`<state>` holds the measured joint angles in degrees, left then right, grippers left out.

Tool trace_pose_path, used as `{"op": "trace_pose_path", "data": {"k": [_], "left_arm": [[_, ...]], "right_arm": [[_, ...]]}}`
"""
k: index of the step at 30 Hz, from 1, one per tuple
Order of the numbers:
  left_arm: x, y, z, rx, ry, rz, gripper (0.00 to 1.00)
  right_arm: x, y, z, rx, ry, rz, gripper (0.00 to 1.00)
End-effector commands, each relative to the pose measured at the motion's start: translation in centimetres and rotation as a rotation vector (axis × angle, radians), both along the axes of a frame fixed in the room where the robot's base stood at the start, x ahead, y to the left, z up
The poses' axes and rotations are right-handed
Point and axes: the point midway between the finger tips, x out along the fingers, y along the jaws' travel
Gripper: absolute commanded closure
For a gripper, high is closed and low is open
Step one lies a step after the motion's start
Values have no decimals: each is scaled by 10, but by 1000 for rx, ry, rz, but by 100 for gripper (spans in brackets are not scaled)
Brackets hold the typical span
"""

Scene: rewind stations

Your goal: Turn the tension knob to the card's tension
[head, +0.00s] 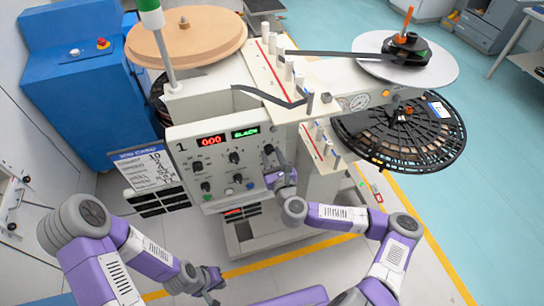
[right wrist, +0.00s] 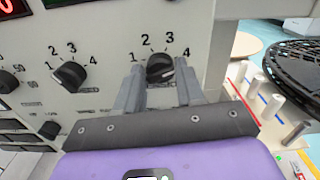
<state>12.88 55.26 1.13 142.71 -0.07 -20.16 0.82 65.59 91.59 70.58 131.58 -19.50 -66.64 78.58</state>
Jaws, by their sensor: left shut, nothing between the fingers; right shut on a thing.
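The machine's cream control panel (head: 219,165) carries several black knobs, a red display reading 000 and a green one apparently reading SLACK. My right gripper (right wrist: 160,84) is shut on the panel's upper right knob (right wrist: 160,67), a finger on each side. A scale from 1 to 4 surrounds it. Its pointer setting and name label cannot be read. In the head view this knob (head: 268,149) is partly behind my right gripper (head: 274,168). The card (head: 150,168) hangs left of the panel, its small print unreadable. My left gripper (head: 215,287) is shut and empty, low and away from the panel.
Another 1-to-4 knob (right wrist: 68,76) sits left of the held one. A tan reel (head: 187,37) and a white reel disc (head: 405,60) top the machine. A black slotted reel (head: 400,132) juts right. A blue cabinet (head: 75,85) stands behind left.

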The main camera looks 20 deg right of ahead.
Motion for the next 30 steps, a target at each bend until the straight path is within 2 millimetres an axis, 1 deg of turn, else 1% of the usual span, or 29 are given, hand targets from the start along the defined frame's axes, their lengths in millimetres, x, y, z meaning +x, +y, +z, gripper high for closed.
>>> {"op": "trace_pose_path", "data": {"k": [9,10,14,23,26,30], "left_arm": [[0,0,0,0,0,0,100],[0,0,0,0,0,0,100],[0,0,0,0,0,0,100],[0,0,0,0,0,0,100],[0,0,1,0,0,0,100],[0,0,2,0,0,0,100]], "right_arm": [[0,0,0,4,1,1,93],[0,0,0,4,1,1,59],[0,0,0,3,1,1,39],[-1,0,0,2,1,1,39],[-9,0,0,2,1,2,39],[-31,-1,0,5,3,1,39]]}}
